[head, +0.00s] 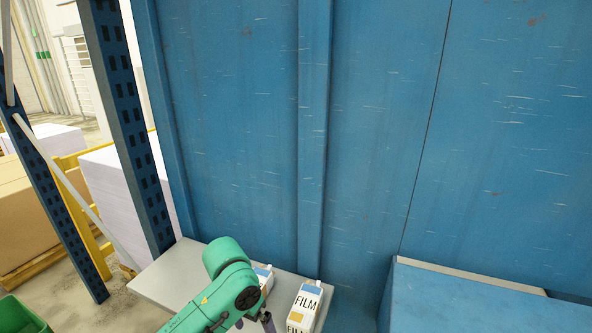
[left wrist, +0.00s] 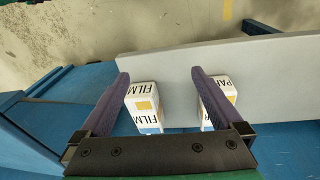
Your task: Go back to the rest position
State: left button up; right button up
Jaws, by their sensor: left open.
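My left arm, green, comes in at the bottom of the head view over a grey shelf (head: 178,272). My left gripper shows in the left wrist view (left wrist: 160,76), with its two purple fingers wide apart and nothing clamped between them. A white carton marked FILM (head: 305,304) stands on the shelf right of the arm; it also shows in the left wrist view (left wrist: 145,104), next to the left finger. A second carton (head: 265,273) is partly hidden behind my arm; in the left wrist view it (left wrist: 220,88) is partly covered by the right finger. My right gripper is out of view.
A tall blue panel (head: 380,120) rises behind the shelf. A blue box-like block (head: 480,300) stands right of the cartons. A dark blue perforated post (head: 130,120) rises at the left, with paper stacks (head: 125,190) beyond it. The shelf's left part is clear.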

pick_arm(q)
jog(key=s+a+f+t+h, duration=0.1)
jog(key=s+f+t+h, duration=0.1)
jog(key=s+f, duration=0.35)
jog(key=s+a+f+n+t+y, duration=0.1)
jog(key=s+a+f+n+y, duration=0.15)
jog(key=s+a, duration=0.95)
notch_tip(320, 180, down, 26)
jog(key=s+a+g, duration=0.1)
jog(key=s, duration=0.1)
jog(key=s+a+f+g+b, duration=0.1)
jog(key=s+a+f, duration=0.2)
jog(key=s+f, duration=0.9)
jog(key=s+y, duration=0.1)
jog(key=s, duration=0.2)
jog(key=shift+f+g, duration=0.3)
jog(key=shift+f, duration=0.05)
